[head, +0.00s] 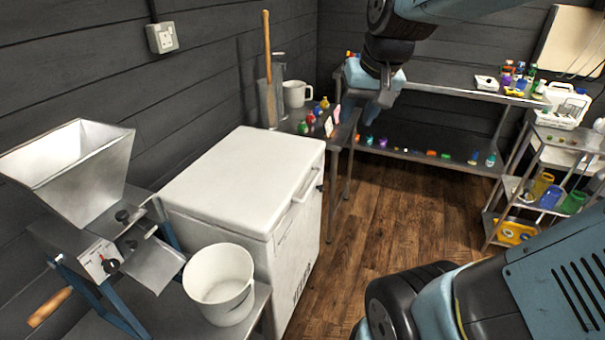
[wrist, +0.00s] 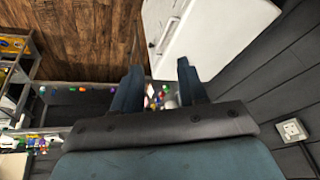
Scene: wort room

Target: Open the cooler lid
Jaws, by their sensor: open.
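The cooler (head: 295,265) is a white chest against the left wall. Its white lid (head: 240,175) lies flat and shut, with a handle (head: 307,186) on the front edge. The cooler also shows in the wrist view (wrist: 212,32), turned around, at the top right beyond the fingers. My gripper (head: 378,108) hangs in the air to the right of the cooler and farther back, apart from it. In the wrist view the two fingers of my gripper (wrist: 158,70) stand apart with nothing between them.
A white bucket (head: 219,285) and a mill with a hopper (head: 72,165) stand in front of the cooler. A steel table (head: 440,88) with small coloured items is at the back. A shelf cart (head: 540,135) is at the right. The wooden floor (head: 400,215) in the middle is clear.

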